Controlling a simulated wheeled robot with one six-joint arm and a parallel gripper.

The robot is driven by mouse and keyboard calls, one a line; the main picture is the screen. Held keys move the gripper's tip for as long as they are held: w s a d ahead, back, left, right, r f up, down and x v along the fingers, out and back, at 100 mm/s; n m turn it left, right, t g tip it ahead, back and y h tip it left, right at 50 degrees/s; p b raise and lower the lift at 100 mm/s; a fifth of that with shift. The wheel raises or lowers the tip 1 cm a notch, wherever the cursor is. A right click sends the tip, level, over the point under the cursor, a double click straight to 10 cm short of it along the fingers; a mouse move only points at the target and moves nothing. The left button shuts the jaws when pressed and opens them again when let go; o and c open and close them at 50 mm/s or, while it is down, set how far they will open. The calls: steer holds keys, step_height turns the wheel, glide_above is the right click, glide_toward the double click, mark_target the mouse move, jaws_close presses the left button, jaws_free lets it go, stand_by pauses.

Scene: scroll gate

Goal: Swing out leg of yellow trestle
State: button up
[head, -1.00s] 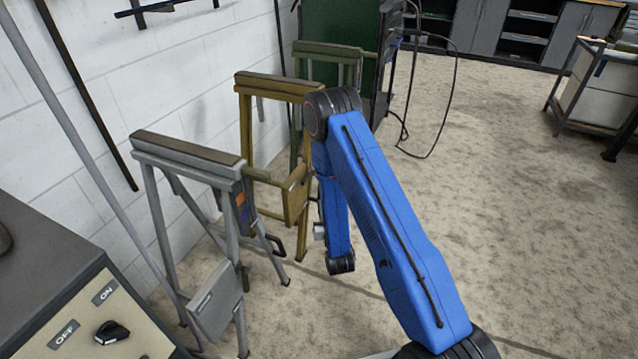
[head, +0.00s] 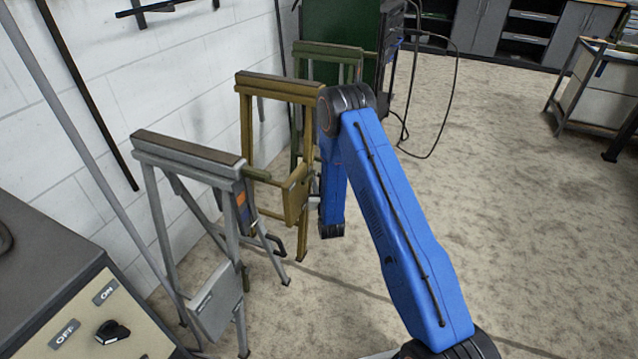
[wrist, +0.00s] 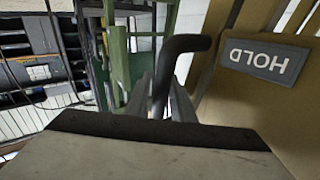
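The yellow trestle (head: 277,88) stands by the wall, between a grey and a green trestle. Its leg panel (head: 295,195) shows at its lower right in the head view. In the wrist view a yellow panel (wrist: 222,110) with an upside-down HOLD label (wrist: 258,58) fills the right side. A bent black handle (wrist: 186,43) sticks out beside it. My gripper (wrist: 163,92) has one grey finger on each side of the handle's lower stretch. Whether both fingers press on it cannot be told. In the head view my blue arm hides most of the gripper.
The grey trestle (head: 190,148) stands nearer, at left, beside a control box (head: 90,320) with an ON/OFF switch. The green trestle (head: 328,50) stands just behind the yellow one. A dark cable (head: 447,110) hangs behind my arm.

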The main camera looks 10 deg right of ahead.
steer(key=shift+w, duration=0.1)
jaws_close()
steer(key=w+d+r+n+t+y, duration=0.1)
steer(key=w+d+n+t, duration=0.2)
steer(key=w+d, duration=0.5)
steer(key=w+t, duration=0.1)
steer(key=w, duration=0.3)
steer(key=shift+d+r, duration=0.25)
steer(key=shift+d, duration=0.15)
steer(key=shift+w, duration=0.1)
jaws_free()
steer(key=shift+d, duration=0.15)
steer(key=shift+f, duration=0.15)
